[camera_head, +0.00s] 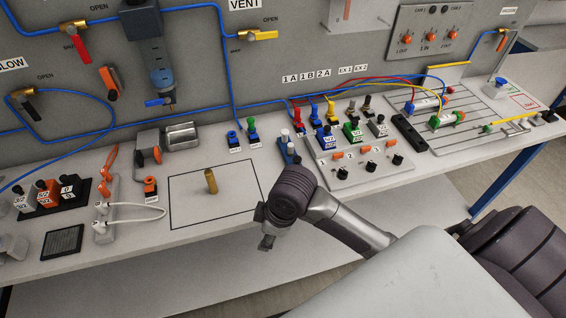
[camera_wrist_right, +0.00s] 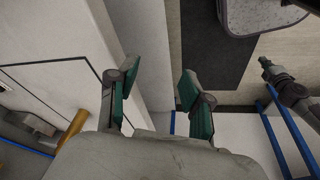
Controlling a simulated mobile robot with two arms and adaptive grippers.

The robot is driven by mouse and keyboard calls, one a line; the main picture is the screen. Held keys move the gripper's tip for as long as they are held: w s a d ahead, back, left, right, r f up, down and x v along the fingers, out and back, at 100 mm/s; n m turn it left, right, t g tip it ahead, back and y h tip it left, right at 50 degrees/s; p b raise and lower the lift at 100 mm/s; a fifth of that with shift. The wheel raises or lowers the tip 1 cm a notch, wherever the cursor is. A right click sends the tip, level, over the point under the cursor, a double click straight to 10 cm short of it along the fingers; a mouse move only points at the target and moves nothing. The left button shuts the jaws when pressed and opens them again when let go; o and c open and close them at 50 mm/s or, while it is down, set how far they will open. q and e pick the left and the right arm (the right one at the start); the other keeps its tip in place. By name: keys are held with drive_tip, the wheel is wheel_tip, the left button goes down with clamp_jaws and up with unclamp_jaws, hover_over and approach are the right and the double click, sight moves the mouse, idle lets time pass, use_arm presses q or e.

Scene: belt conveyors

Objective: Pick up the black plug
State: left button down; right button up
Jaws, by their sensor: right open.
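A small plug with a black top (camera_head: 367,103) stands upright at the back right end of a row of coloured plugs, below the EX labels. Several dark knobs and plugs stand near it, so I cannot be sure which one is the black plug. My right gripper (camera_head: 266,242) hangs over the front edge of the bench, to the left of and nearer than the plugs. In the right wrist view its green-padded fingers (camera_wrist_right: 158,80) are apart with nothing between them. No black plug shows in that view. My left gripper does not show.
A brass cylinder (camera_head: 211,181) stands in a black outlined square; it also shows in the right wrist view (camera_wrist_right: 72,131). A grey panel (camera_head: 343,156) with orange and black controls lies right of it. Hoses run along the back wall. The square is otherwise clear.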

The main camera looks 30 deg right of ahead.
drive_tip(key=w+d+r+n, duration=0.1)
drive_tip(key=w+d+r, duration=0.1)
drive_tip(key=w, duration=0.1)
drive_tip(key=w+d+r+n, duration=0.1)
drive_tip(key=w, duration=0.1)
drive_tip(key=shift+w+d+n+g+h, duration=0.2)
drive_tip(key=shift+d+n+g+h, duration=0.1)
drive_tip(key=shift+d, duration=0.1)
drive_tip(key=shift+n+g+h, duration=0.4)
drive_tip(key=shift+n+h, duration=0.1)
drive_tip(key=shift+n, duration=0.2)
drive_tip(key=w+d+r, duration=0.4)
drive_tip(key=shift+d+r, duration=0.2)
wheel_tip(320, 180, up, 9)
drive_tip(key=g, duration=0.1)
hover_over(297, 159)
drive_tip(key=shift+n, duration=0.5)
drive_tip(key=f, duration=0.5)
drive_tip(key=f+p, duration=0.1)
drive_tip(key=f, duration=0.2)
drive_tip(key=shift+s+d, duration=0.1)
drive_tip(key=shift+s, duration=0.15)
drive_tip(key=shift+w+f+p, duration=0.15)
drive_tip(key=shift+f+p, duration=0.35)
drive_tip(key=shift+f, duration=0.85)
drive_tip(key=shift+w+f+p, duration=0.15)
drive_tip(key=shift+f+p, duration=0.3)
drive_tip(key=shift+f, duration=0.85)
clamp_jaws()
